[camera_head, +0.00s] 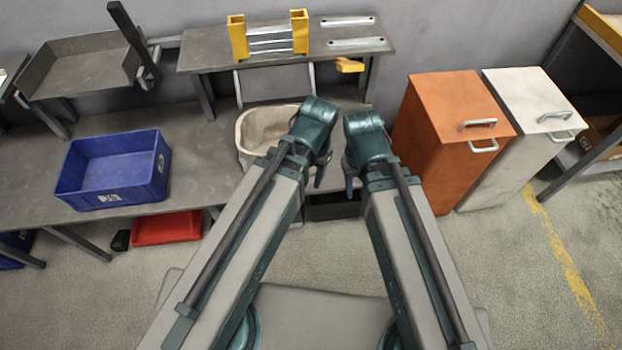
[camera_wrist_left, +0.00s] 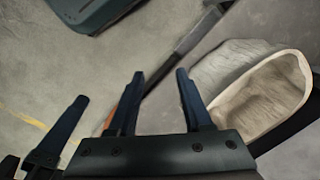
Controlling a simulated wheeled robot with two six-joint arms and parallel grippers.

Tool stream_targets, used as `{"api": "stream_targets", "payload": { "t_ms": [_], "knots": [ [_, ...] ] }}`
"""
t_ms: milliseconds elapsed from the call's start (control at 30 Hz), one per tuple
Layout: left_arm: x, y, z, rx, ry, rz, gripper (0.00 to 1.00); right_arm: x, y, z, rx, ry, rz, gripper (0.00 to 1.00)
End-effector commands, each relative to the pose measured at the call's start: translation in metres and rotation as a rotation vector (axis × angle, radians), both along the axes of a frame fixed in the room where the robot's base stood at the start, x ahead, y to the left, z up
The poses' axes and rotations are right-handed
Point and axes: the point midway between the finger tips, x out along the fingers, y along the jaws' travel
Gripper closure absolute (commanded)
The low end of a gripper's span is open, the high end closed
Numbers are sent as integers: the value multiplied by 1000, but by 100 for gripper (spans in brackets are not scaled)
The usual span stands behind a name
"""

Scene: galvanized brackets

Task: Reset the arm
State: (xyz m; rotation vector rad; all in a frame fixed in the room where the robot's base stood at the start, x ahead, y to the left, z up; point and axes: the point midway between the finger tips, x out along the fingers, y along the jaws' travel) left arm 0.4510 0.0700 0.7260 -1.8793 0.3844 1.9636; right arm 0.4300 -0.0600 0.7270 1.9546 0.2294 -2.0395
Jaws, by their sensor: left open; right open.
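My two grey and teal arms reach forward from the bottom of the head view, their wrists close together at the middle. My left gripper (camera_wrist_left: 158,76) shows in the left wrist view with its two dark fingers apart and nothing between them. In the head view it is mostly hidden behind its wrist, with a dark finger (camera_head: 321,176) showing. My right gripper (camera_head: 349,184) hangs below its wrist, partly hidden. Dark fingers at the left wrist view's lower left look like the right gripper's, spread apart.
A beige bin (camera_head: 252,128) stands just behind my left wrist. A blue crate (camera_head: 113,200) sits on the grey bench (camera_head: 205,150). An orange cabinet (camera_head: 450,125) and a white cabinet (camera_head: 525,105) stand to the right.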

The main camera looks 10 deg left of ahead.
Motion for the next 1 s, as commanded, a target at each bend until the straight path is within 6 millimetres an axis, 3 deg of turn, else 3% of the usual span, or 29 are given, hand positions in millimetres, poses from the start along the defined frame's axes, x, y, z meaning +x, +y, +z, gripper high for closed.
{"api": "stream_targets", "payload": {
  "t_ms": [33, 167, 633, 767, 1000],
  "knots": [
    [-11, -4, 0, 8, -4, 44, 50, 0, 0, 0, 0, 0, 0, 50],
    [-21, -9, 0, 19, -10, 125, 50, 0, 0, 0, 0, 0, 0, 50],
    [-21, -10, 9, 21, -12, 146, 50, 0, 0, 8, 0, 0, 0, 50],
    [-21, -10, 30, 21, -12, 146, 50, 0, 0, 30, 0, 0, 0, 50],
    [-21, -10, 98, 21, -12, 146, 50, 0, 0, 98, 0, 0, -1, 50]
  ]
}}
